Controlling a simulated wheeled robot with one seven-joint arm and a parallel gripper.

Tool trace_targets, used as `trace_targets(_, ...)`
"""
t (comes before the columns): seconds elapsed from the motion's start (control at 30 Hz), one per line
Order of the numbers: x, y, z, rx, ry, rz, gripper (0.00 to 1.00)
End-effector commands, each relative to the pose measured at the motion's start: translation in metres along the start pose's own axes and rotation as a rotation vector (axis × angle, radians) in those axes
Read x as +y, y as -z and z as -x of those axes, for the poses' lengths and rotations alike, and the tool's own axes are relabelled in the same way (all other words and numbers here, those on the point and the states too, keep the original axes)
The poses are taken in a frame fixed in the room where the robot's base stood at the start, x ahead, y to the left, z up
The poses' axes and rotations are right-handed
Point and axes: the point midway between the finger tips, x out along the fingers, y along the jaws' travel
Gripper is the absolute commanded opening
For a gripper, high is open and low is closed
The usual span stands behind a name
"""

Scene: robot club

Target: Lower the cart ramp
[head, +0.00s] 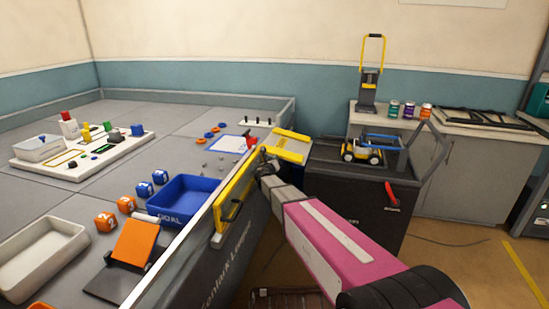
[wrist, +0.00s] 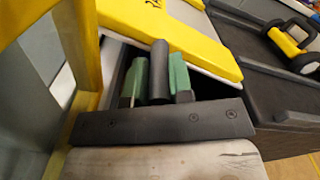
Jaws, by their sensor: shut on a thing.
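The cart ramp (head: 290,144) is a pale plate with yellow edge strips, between the dark cart (head: 340,200) and the field table's wall. It looks close to level in the head view; I cannot tell whether its left end touches the table. In the wrist view the ramp's yellow strip (wrist: 175,30) lies just beyond my gripper. My gripper (wrist: 158,78) has green pads closed on a dark round handle bar (wrist: 159,60) by the ramp's edge. In the head view my gripper (head: 267,166) is beside the ramp's near edge, partly hidden by the arm.
A yellow frame (head: 236,200) stands on the table's near wall, close left of my gripper. A toy vehicle (head: 362,150) sits on the cart, which has a red lever (head: 390,194). A blue bin (head: 190,200) and orange and blue cubes lie on the field table.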

Motion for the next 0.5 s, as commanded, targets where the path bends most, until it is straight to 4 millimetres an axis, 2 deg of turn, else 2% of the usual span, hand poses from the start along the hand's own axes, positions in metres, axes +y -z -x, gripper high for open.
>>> trace_targets(0.5, 0.0056, 0.0089, -0.0003, 0.000, 0.002, -0.004, 0.00)
